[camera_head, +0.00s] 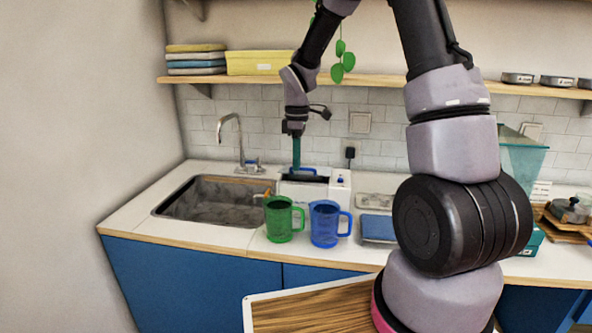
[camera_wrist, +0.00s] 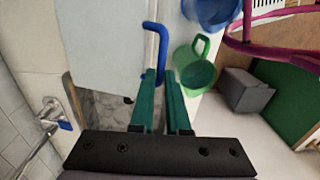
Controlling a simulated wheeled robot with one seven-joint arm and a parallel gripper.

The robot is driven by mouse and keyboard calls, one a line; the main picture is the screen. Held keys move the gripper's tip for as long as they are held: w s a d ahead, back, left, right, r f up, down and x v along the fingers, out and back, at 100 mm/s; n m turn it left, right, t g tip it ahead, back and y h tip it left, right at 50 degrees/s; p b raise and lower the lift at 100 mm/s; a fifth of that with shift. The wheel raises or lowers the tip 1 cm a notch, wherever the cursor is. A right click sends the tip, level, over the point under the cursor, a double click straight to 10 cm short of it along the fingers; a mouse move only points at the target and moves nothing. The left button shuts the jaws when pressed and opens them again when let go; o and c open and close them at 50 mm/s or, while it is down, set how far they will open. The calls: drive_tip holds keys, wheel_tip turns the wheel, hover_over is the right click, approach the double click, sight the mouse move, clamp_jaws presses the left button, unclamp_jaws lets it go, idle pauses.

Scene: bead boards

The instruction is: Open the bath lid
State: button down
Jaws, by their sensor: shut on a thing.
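The bath is a white box (camera_head: 341,192) on the counter, right of the sink. A blue handle (camera_head: 308,170) shows at its top. In the wrist view a pale flat panel (camera_wrist: 105,35), which looks like the lid, has the bent blue handle (camera_wrist: 162,45) at its right edge. My gripper (camera_head: 296,167) points down at the handle from above. In the wrist view its teal fingers (camera_wrist: 160,76) are shut on the handle's near end. A dark strip shows on top of the box under my gripper; I cannot tell how far the lid is raised.
A green mug (camera_head: 279,220) and a blue mug (camera_head: 324,225) stand close in front of the bath. The sink (camera_head: 205,202) and tap (camera_head: 238,140) are to its left. A blue-grey flat item (camera_head: 378,229) lies to the right. A shelf (camera_head: 390,85) runs above.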

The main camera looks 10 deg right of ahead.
drive_tip(key=w+d+r, duration=0.3)
drive_tip(key=w+r, duration=0.1)
drive_tip(key=w, duration=0.3)
drive_tip(key=w+d+r, duration=0.3)
drive_tip(key=w+r, duration=0.1)
drive_tip(key=w, duration=0.4)
drive_tip(key=shift+w+d+r+g, duration=0.2)
drive_tip(key=shift+d+r+g, duration=0.1)
drive_tip(key=shift+g, duration=0.1)
drive_tip(key=c, duration=0.9)
unclamp_jaws()
drive_tip(key=shift+r, duration=0.1)
drive_tip(key=shift+r, duration=0.1)
